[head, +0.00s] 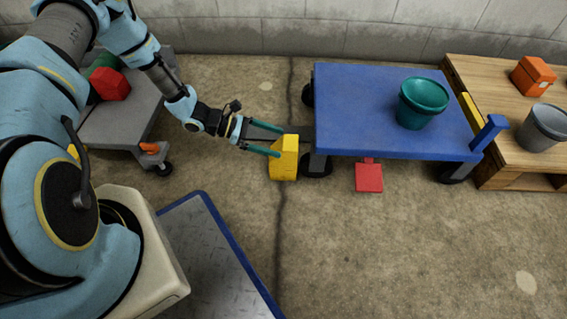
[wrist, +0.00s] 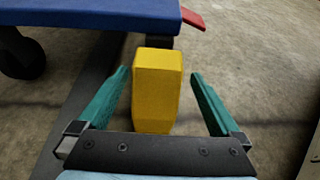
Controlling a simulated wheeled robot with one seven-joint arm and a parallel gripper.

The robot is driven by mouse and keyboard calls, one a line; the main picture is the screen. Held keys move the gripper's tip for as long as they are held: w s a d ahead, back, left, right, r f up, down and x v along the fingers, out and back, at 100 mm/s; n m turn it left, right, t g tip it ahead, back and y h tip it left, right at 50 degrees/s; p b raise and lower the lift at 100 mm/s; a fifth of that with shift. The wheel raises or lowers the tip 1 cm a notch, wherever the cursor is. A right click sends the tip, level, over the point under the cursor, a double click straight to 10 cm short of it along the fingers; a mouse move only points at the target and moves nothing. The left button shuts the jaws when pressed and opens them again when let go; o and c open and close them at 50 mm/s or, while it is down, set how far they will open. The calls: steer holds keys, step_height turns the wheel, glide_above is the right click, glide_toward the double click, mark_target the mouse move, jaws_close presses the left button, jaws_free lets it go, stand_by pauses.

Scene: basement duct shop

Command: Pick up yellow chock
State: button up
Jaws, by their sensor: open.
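The yellow chock (head: 284,160) is on the concrete floor at the left end of the blue cart, close by the cart's wheel. In the wrist view the yellow chock (wrist: 158,88) stands between my two teal fingers, with a gap on each side. My gripper (head: 264,138) is open and reaches in from the left, its fingertips at the chock. In the wrist view my gripper (wrist: 160,85) is spread wide around the chock. The chock's underside is hidden.
The blue cart (head: 345,113) carries a teal bucket (head: 422,103). A red pedal (head: 369,177) sticks out below it. A wooden pallet table (head: 486,94) holds an orange block (head: 533,76) and a grey bucket (head: 543,128). A grey cart (head: 119,130) stands left.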

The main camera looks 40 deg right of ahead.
mark_target(294, 147)
steer(key=b+x, duration=0.1)
steer(key=x, duration=0.1)
steer(key=b+x, duration=0.1)
steer(key=x, duration=0.1)
steer(key=b+x, duration=0.1)
steer(key=shift+s+d+f, duration=0.1)
steer(key=shift+d+f, duration=0.2)
steer(key=shift+f, duration=0.1)
steer(key=shift+s+d+f, duration=0.1)
steer(key=shift+s+d, duration=0.25)
steer(key=shift+d, duration=0.1)
steer(key=shift+c, duration=0.2)
jaws_close()
